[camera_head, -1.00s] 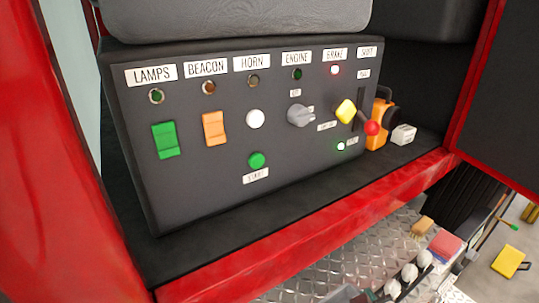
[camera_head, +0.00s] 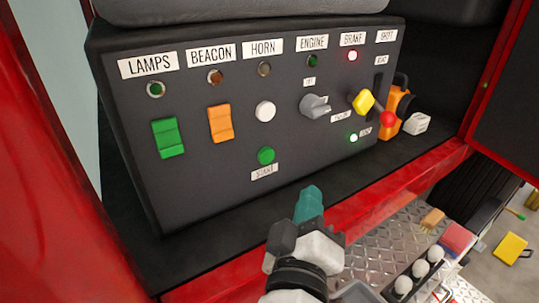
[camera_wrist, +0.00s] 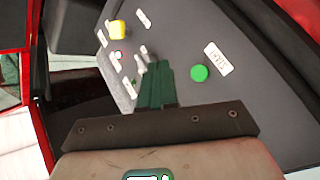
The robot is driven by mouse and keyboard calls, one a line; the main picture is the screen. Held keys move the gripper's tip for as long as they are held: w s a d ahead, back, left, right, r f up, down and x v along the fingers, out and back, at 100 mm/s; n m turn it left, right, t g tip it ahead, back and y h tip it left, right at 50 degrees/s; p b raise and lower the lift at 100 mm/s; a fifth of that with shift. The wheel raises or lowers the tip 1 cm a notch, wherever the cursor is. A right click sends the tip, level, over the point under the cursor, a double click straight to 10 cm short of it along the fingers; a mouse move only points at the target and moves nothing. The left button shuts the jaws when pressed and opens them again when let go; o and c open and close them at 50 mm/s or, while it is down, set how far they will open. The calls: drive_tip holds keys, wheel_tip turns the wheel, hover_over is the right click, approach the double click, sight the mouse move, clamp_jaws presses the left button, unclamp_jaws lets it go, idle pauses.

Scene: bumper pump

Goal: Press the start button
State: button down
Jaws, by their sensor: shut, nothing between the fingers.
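The green round start button (camera_head: 266,155) sits low on the dark control panel (camera_head: 200,195), with a white label (camera_head: 264,172) just below it. My gripper (camera_head: 310,200) is in front of the panel, below and to the right of the button, apart from it in the head view. Its teal fingers are together and hold nothing. In the wrist view the fingertips (camera_wrist: 154,68) point toward the panel, and the start button (camera_wrist: 199,73) shows to the right of them with its label (camera_wrist: 217,57) farther right.
The panel also carries a green lamps switch (camera_head: 168,138), an orange beacon switch (camera_head: 220,124), a white horn button (camera_head: 265,111), a grey engine knob (camera_head: 314,106), a yellow brake knob (camera_head: 362,101) and a red-tipped shift lever (camera_head: 388,118). A red frame edge (camera_head: 235,278) runs below the panel.

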sight(267, 156)
drive_tip(key=w+a+b, duration=0.1)
drive_tip(key=w+a, duration=0.4)
drive_tip(key=w, duration=0.2)
drive_tip(key=shift+w+b, duration=0.15)
drive_tip(key=shift+b, duration=0.15)
idle(2.2)
drive_tip(key=shift+w+a, duration=0.2)
drive_tip(key=shift+w, duration=0.15)
drive_tip(key=shift+w+a+b, duration=0.25)
drive_tip(key=shift+w+b, duration=0.1)
drive_tip(key=shift+b, duration=0.1)
idle(0.6)
idle(0.3)
drive_tip(key=shift+s+d, duration=0.45)
drive_tip(key=shift+s, duration=0.25)
